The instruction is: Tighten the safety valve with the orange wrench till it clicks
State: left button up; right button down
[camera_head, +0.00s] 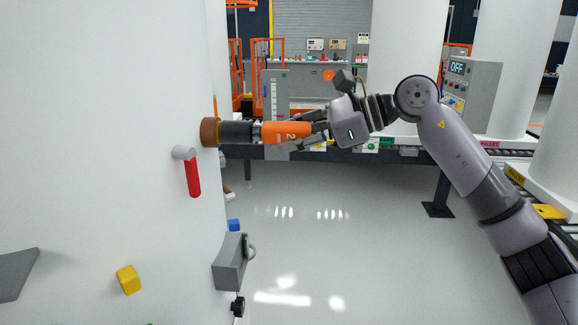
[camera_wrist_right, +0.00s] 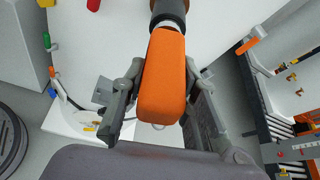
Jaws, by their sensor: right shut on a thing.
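The orange wrench (camera_head: 287,132) is held level in the head view, with its dark socket end (camera_head: 237,132) pointing left. My right gripper (camera_head: 312,131) is shut on its orange body, which also shows between the fingers in the right wrist view (camera_wrist_right: 163,80). The socket end meets a brown round fitting (camera_head: 209,132) on the side of the large white tank (camera_head: 110,120). That fitting seems to be the safety valve; the socket hides most of it. I cannot tell how deeply it is seated. My left gripper is not in view.
A red-handled lever (camera_head: 193,177) sticks out of the tank just below the wrench. A grey bracket (camera_head: 231,262) and a yellow block (camera_head: 129,280) sit lower on the tank. A grey control box reading OFF (camera_head: 470,92) stands behind my right arm. The floor (camera_head: 320,240) below is clear.

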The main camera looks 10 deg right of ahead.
jog(key=n+t+b, duration=0.1)
jog(key=n+b, duration=0.1)
jog(key=b, duration=0.1)
jog(key=shift+f, duration=0.15)
pick_arm(q)
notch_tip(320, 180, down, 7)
jog(key=b, duration=0.3)
pick_arm(e)
jog(key=shift+w+n+t, duration=0.1)
jog(key=shift+n+t, duration=0.8)
jog(key=shift+n, duration=0.2)
jog(key=shift+r+n, duration=0.3)
jog(key=shift+r, duration=0.1)
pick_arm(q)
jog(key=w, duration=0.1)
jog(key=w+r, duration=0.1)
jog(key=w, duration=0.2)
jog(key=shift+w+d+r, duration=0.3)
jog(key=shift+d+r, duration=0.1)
pick_arm(e)
jog(key=shift+w, duration=0.1)
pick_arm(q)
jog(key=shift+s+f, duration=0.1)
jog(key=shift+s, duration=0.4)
